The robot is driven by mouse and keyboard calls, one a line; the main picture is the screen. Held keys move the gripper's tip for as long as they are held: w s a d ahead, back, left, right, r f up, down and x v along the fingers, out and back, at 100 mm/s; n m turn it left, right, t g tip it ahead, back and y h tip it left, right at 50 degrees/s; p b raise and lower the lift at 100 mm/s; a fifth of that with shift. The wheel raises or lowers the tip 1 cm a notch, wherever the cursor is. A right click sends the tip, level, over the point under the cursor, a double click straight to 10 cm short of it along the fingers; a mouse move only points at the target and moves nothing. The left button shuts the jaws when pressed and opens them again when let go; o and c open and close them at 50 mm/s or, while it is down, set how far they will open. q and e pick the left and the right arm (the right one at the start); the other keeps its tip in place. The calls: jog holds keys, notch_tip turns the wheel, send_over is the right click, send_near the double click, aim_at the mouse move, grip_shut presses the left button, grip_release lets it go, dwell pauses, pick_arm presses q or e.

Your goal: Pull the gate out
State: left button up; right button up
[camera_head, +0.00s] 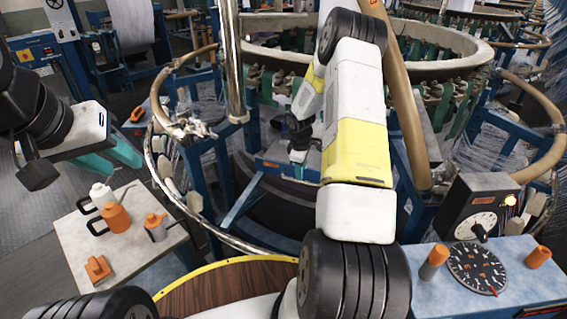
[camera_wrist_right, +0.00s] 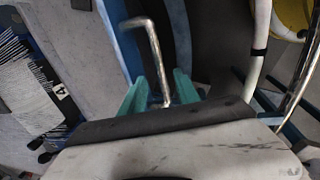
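A bent metal handle (camera_wrist_right: 152,50) shows in the right wrist view, rising between the teal fingers of my right gripper (camera_wrist_right: 160,84). The fingers stand apart with a gap beside the thin rod, so the gripper looks open around it. I cannot tell whether either finger touches the rod. In the head view my right arm reaches into the loom's front, above a blue panel (camera_head: 267,167); the arm hides much of that area. I cannot make out the gate's full outline. My left gripper (camera_head: 113,157) is open and empty at the left, above and behind a small table.
The small table (camera_head: 75,233) holds orange and white containers. A control box (camera_head: 480,205) and a blue console (camera_head: 430,292) with a dial stand at the right. A metal pole (camera_head: 232,60), a wooden pole (camera_head: 405,105) and curved hoops crowd the reaching arm.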

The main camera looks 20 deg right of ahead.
jog(key=f, duration=0.5)
jog(key=shift+w+d, duration=0.35)
jog(key=shift+w, duration=0.05)
grip_shut()
dwell(1.0)
